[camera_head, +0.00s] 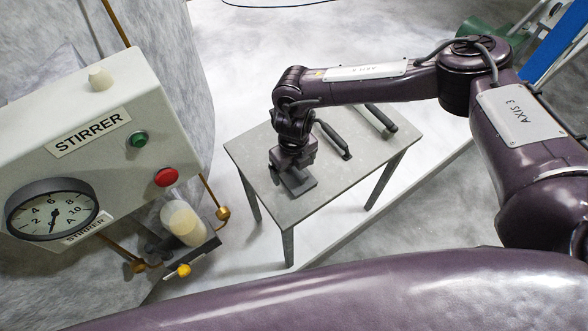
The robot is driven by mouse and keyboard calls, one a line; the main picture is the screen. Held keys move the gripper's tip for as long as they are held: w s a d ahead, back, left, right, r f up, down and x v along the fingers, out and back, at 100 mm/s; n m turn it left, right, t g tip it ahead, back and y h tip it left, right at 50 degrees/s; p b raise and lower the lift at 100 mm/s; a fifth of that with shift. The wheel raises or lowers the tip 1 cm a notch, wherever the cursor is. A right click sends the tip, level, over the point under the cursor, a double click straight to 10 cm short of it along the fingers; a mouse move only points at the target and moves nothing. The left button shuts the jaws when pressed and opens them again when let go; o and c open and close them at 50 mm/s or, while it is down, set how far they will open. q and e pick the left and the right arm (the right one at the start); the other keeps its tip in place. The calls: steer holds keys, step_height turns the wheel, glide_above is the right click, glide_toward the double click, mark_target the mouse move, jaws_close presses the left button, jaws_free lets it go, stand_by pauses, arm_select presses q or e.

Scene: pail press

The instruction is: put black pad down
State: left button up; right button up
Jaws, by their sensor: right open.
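The black pad (299,184), a flat dark grey square, lies on the small grey table near its left corner. My right gripper (291,171) points down right above the pad, its jaws open. The gripper body hides part of the pad, and I cannot tell whether the fingertips still touch it. My left gripper is not in view.
Two dark handled tools, one nearer (333,140) and one farther (381,118), lie on the grey table (335,181). The table's front part is clear. At the left stands a stirrer control box (100,125) with a gauge, a green button and a red button.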

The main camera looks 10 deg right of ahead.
step_height(320, 180, up, 5)
steer(key=shift+s+r+b, duration=0.15)
steer(key=shift+b, duration=1.05)
steer(key=shift+r, duration=0.45)
steer(key=shift+f, duration=0.1)
